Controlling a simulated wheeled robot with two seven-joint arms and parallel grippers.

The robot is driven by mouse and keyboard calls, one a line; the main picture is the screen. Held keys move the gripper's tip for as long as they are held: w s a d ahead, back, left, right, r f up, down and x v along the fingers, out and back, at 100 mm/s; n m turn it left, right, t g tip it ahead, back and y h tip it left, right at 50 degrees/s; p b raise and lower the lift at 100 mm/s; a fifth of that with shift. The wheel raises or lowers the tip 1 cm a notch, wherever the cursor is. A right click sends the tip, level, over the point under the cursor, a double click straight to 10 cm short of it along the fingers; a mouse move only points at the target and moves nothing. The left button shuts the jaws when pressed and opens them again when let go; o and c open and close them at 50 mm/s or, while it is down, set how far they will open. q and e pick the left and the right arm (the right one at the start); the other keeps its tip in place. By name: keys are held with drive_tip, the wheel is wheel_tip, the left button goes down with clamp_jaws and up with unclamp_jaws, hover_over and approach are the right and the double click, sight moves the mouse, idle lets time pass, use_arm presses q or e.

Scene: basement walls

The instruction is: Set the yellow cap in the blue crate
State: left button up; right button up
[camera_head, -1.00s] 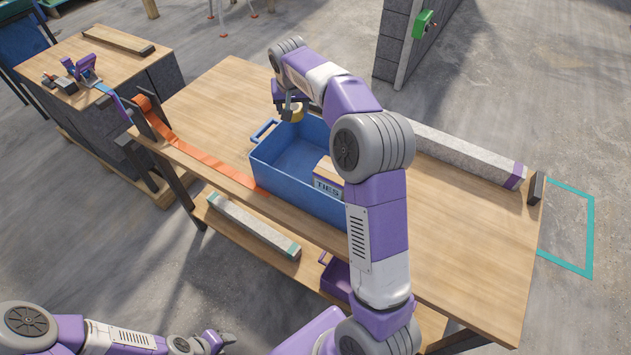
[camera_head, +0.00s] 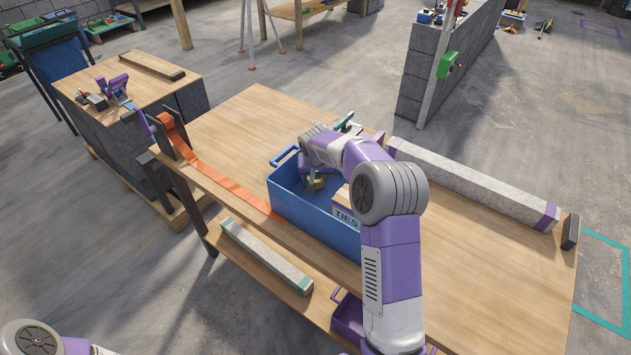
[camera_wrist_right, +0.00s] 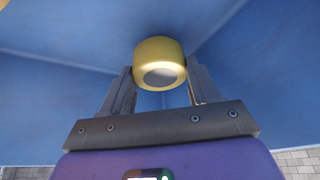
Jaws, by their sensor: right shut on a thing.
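The blue crate (camera_head: 283,193) stands on the wooden table. My right gripper (camera_head: 314,184) reaches down inside it, near its left end. The gripper is shut on the yellow cap (camera_head: 317,182), which shows only in part in the head view. In the right wrist view the yellow cap (camera_wrist_right: 159,62) sits between the two fingertips (camera_wrist_right: 160,82), with the crate's blue walls around it. I cannot tell whether the cap touches the crate floor. Of my left arm only a part shows at the bottom left; its gripper is out of the frame.
A box marked TIES (camera_head: 345,216) is in the crate's right part. A grey beam (camera_head: 470,184) lies along the table's far side. An orange strap (camera_head: 218,172) runs over the table at left. A purple bin (camera_head: 347,318) is on the lower shelf. The table's back left is clear.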

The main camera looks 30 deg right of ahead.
drive_tip(key=shift+f, duration=0.75)
drive_tip(key=shift+f, duration=0.2)
drive_tip(key=o, duration=1)
drive_tip(key=shift+o, duration=0.2)
drive_tip(key=shift+r, duration=0.2)
drive_tip(key=p+v, duration=0.2)
drive_tip(key=v, duration=1)
drive_tip(key=shift+p, duration=0.4)
